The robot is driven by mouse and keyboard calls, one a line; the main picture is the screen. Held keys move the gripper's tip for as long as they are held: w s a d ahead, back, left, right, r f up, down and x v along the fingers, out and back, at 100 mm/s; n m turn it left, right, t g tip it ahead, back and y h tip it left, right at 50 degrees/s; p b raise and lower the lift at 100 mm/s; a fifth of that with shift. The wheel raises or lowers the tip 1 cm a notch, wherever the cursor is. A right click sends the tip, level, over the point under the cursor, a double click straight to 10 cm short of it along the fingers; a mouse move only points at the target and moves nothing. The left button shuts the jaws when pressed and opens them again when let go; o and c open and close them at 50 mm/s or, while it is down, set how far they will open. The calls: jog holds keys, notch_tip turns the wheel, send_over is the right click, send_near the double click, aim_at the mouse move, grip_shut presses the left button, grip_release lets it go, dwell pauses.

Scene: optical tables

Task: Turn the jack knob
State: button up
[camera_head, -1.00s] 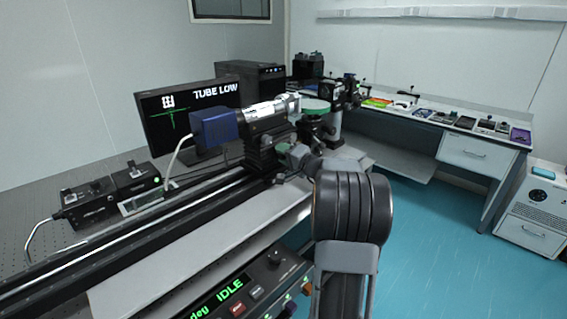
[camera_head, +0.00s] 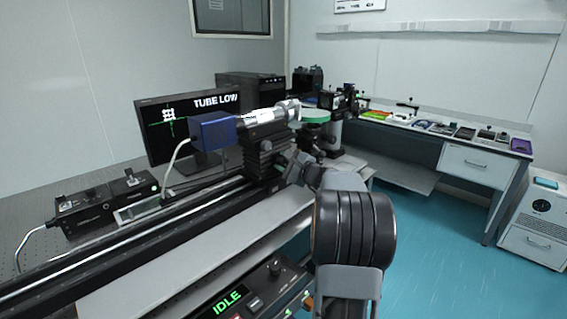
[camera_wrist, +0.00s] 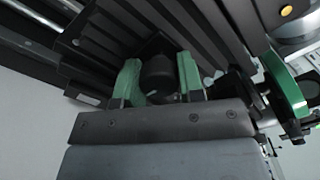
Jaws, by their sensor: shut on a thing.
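The black jack knob (camera_wrist: 158,74) sits between the two green-tipped fingers of my gripper (camera_wrist: 157,82) in the wrist view; the gripper is shut on it. The dark ribbed jack (camera_wrist: 118,28) rises behind the knob. In the head view the jack (camera_head: 261,158) stands on the long rail under the silver tube (camera_head: 263,116) and the blue camera box (camera_head: 212,131). My gripper (camera_head: 294,166) is at the jack's right side, and the knob is hidden there. The monitor (camera_head: 188,128) reads "TUBE LOW", with a white pattern near a green cross.
A green-rimmed round optic (camera_head: 314,116) stands close right of the jack. A black rail (camera_head: 130,237) runs along the table. Control boxes (camera_head: 105,202) sit at left, and a panel reading "IDLE" (camera_head: 228,301) is below the table edge. Blue floor at right is clear.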

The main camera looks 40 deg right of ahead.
jog(key=m+p, duration=0.2)
jog(key=m, duration=0.4)
jog(key=shift+m+p, duration=0.3)
jog(key=m+p, duration=0.2)
jog(key=m, duration=0.2)
jog(key=shift+a, duration=0.1)
jog(key=shift+f+m+p, duration=0.1)
jog(key=shift+m+p, duration=0.75)
jog(key=shift+m, duration=0.05)
jog(key=o, duration=0.9)
jog(key=s, duration=0.4)
jog(key=s+d, duration=0.1)
jog(key=s, duration=0.4)
jog(key=s+d+b, duration=0.1)
jog(key=s, duration=0.3)
jog(key=shift+s+d, duration=0.25)
jog(key=shift+s, duration=0.1)
